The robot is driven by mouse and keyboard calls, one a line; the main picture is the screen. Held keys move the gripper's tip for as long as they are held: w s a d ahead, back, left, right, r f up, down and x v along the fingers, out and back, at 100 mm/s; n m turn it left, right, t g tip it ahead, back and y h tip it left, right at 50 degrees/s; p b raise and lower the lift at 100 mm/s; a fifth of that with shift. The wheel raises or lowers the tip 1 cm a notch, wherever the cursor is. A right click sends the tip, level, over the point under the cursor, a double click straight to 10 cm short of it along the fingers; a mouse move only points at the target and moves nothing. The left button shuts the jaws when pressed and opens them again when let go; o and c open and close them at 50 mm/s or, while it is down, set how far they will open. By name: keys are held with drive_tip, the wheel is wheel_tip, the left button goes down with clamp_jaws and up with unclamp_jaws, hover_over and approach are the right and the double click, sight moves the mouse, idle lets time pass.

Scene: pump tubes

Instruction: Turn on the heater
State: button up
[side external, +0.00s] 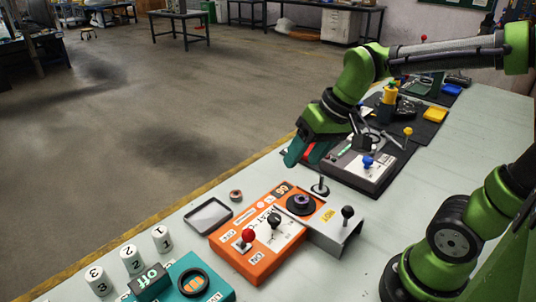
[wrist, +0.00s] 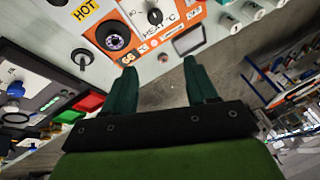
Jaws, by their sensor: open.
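The heater is an orange box (side external: 262,262) with a white front panel marked heat, on and off, standing near the table's middle in the side external view. A red-knobbed lever (side external: 248,235) stands beside the on and off labels, with a black knob (side external: 274,219) next to it. A round dark dial (side external: 300,203) sits at its far end. In the wrist view the dial (wrist: 115,39) and black knob (wrist: 154,16) show at the top; the red knob is not seen. My gripper (side external: 306,153) is open and empty, above the table's far edge beyond the heater; its fingers also show in the wrist view (wrist: 160,72).
A grey bracket marked hot (side external: 337,227) with a black-knobbed lever adjoins the heater. A grey box with a blue knob (side external: 368,161) stands beyond it. A small dark tray (side external: 208,215), white numbered cylinders (side external: 131,259) and a teal box (side external: 205,287) are nearer.

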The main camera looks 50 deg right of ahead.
drive_tip(key=shift+s+d+r+t, duration=0.15)
drive_tip(key=shift+s+r+t, duration=0.25)
drive_tip(key=shift+s, duration=0.5)
drive_tip(key=shift+s+d+r+t, duration=0.15)
drive_tip(key=shift+s+r+t, duration=0.1)
drive_tip(key=shift+s+t, duration=0.5)
drive_tip(key=shift+s+d+r+t, duration=0.15)
drive_tip(key=shift+s+r+t, duration=0.15)
drive_tip(key=shift+s, duration=0.75)
